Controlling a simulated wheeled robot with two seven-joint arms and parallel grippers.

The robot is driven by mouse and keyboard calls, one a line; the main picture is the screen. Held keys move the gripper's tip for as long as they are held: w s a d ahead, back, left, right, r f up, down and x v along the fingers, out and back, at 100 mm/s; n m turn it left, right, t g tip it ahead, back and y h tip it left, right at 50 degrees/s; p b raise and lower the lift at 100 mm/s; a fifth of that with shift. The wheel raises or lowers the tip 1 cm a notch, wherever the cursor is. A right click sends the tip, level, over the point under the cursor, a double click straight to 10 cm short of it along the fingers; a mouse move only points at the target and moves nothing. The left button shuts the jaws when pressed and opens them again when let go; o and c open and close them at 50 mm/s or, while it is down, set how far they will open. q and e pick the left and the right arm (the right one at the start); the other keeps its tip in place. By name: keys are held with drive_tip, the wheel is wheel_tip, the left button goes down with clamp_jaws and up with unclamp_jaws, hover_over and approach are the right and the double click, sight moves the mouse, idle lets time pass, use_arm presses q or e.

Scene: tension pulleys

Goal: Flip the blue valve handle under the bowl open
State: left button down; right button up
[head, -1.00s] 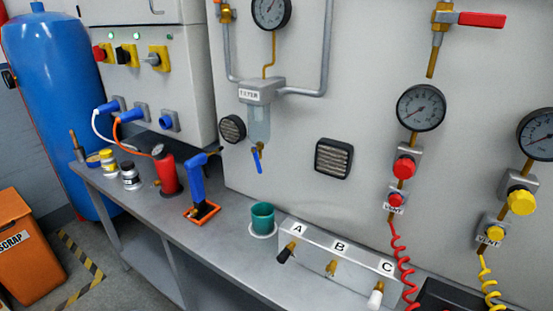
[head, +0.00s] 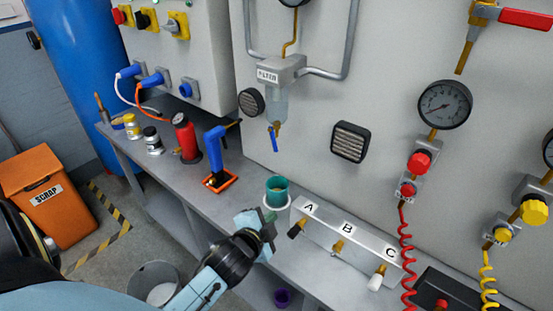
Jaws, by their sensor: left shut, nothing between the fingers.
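The filter bowl (head: 279,103) hangs clear and grey under the filter block on the panel. The blue valve handle (head: 274,141) is below it on a small brass valve and points down. My left gripper (head: 268,231) is shut and empty, low at the bench's front edge, just in front of the green cup (head: 277,190). It is well below the blue handle and apart from it. My right gripper is not in view.
The bench (head: 185,165) holds a blue-handled tool on an orange tray (head: 220,182), a red bottle (head: 186,138) and the A-B-C valve block (head: 345,239). A vent (head: 350,142) is right of the bowl. The space directly before the handle is clear.

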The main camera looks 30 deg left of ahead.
sight(277, 150)
use_arm(q)
wheel_tip(277, 150, up, 12)
drive_tip(key=w+a+m+t, duration=0.1)
drive_tip(key=w+m+t, duration=0.2)
drive_tip(key=t, duration=0.1)
drive_tip(key=w+a, duration=0.1)
drive_tip(key=w, duration=0.2)
drive_tip(key=w+a+f+p, duration=0.1)
drive_tip(key=w+a, duration=0.1)
drive_tip(key=w, duration=0.1)
drive_tip(key=w+a+p, duration=0.1)
drive_tip(key=w+a, duration=0.1)
drive_tip(key=w, duration=0.1)
drive_tip(key=shift+w+a+f, duration=0.2)
drive_tip(key=shift+w+f, duration=0.05)
drive_tip(key=shift+w, duration=0.15)
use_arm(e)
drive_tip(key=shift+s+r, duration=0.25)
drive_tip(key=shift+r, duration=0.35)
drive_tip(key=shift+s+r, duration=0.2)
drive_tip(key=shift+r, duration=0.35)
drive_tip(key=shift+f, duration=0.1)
